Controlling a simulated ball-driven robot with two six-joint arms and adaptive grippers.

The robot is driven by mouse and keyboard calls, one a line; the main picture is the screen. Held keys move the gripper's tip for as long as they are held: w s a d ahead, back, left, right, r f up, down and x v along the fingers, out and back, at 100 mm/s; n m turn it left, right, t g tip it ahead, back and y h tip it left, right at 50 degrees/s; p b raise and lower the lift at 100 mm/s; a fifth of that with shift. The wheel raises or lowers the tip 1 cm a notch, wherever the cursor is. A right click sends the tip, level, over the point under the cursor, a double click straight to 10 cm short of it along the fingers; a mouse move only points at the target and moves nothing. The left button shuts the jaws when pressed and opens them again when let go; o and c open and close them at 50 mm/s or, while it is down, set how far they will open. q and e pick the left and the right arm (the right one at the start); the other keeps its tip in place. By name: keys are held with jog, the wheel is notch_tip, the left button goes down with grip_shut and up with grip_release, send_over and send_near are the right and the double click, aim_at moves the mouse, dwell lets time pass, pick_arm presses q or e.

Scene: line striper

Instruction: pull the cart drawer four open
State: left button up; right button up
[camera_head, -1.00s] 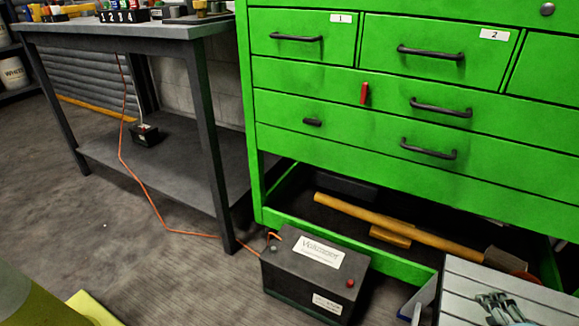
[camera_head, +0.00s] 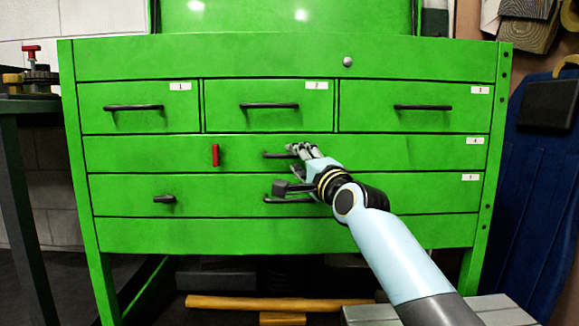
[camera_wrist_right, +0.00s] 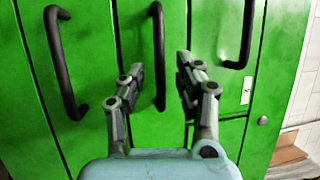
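Drawer four (camera_head: 390,152) is the wide green drawer labelled 4 in the cart, and it looks closed. Its dark bar handle (camera_head: 274,155) is partly hidden behind my right gripper (camera_head: 288,168) in the head view. In the wrist view, that handle (camera_wrist_right: 158,40) runs between the two fingers of the right gripper (camera_wrist_right: 161,72). The fingers are open and spread on either side of it. I cannot tell whether they touch it. My left gripper is not in view.
Drawer five (camera_head: 400,192) lies just below; its handle (camera_head: 285,200) is close under my right gripper. A red piece (camera_head: 215,155) is on drawer four's front. A wooden-handled tool (camera_head: 260,302) lies in the cart's bottom. A workbench (camera_head: 20,110) stands left.

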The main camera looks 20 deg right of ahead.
aim_at(294, 156)
jog(key=shift+b+x, duration=0.4)
jog(key=shift+x, duration=1.15)
grip_shut()
jog(key=shift+f, duration=0.1)
